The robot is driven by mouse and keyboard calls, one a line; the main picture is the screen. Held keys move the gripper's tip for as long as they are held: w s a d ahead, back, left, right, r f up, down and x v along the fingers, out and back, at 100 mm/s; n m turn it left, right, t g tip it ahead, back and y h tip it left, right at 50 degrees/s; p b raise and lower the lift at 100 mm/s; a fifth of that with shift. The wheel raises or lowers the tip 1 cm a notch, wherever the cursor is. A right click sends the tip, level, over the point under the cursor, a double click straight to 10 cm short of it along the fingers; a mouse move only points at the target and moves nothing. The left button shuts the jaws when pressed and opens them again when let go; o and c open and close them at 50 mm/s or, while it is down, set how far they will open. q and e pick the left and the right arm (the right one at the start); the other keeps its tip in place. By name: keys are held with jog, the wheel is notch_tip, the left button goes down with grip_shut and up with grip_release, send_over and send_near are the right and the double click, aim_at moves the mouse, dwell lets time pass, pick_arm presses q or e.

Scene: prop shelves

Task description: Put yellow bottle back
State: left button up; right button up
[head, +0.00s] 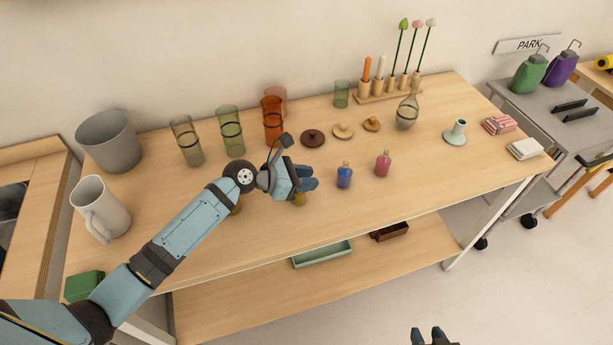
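A small yellow bottle (298,200) shows on the table just below my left gripper (309,178), mostly covered by it. My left gripper is low over the middle of the table; its fingers lie close together, and I cannot tell whether they touch the bottle. Another yellowish object (236,209) peeks out from under my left forearm, mostly hidden. A blue bottle (344,177) and a pink bottle (382,164) stand upright to the right of my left gripper. My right gripper (428,336) is at the bottom edge, in front of the table, its fingers apart and empty.
The wooden table (400,200) holds several tumblers, a grey bin (108,141), a white pitcher (99,209), lids, a glass carafe (407,112), a candle rack and folded cloths. A green tray (322,253) sits on the lower shelf. The table's front right is clear.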

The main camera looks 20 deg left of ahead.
pick_arm(q)
jog(key=shift+o, duration=0.7)
jog(key=shift+r, duration=0.1)
jog(key=shift+s+a+r, duration=0.1)
jog(key=shift+a+r, duration=0.05)
jog(key=v, duration=1.1)
jog(key=shift+s+a, duration=0.15)
jog(key=shift+s, duration=0.05)
jog(key=shift+r, duration=0.1)
